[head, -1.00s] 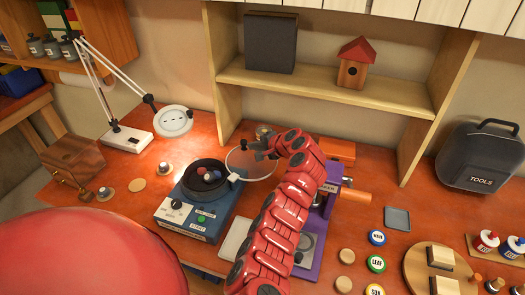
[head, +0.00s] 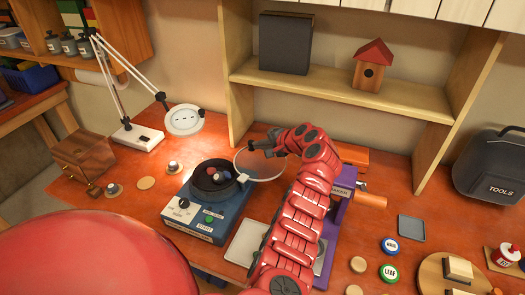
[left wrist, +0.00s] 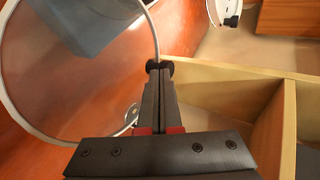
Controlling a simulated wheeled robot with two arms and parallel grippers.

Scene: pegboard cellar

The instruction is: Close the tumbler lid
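The tumbler (head: 203,222) is a blue box with a round black drum (head: 199,192) holding several coloured pieces. Its lid (head: 262,164), a clear disc with a pale rim, stands open to the right of the drum, by a white hinge (head: 242,178). The lid fills the upper left of the left wrist view (left wrist: 80,105). My left gripper (head: 254,146) is at the lid's upper rim. In the left wrist view its fingers (left wrist: 160,68) are together, tips at the rim's right edge; whether they pinch the rim is unclear. My right gripper is out of view.
A desk lamp (head: 184,120) stands behind the tumbler, with its head near the drum. A wooden shelf (head: 345,94) rises behind the lid. A purple device (head: 338,210) is to the right, behind my left arm. Several round buttons lie right of it.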

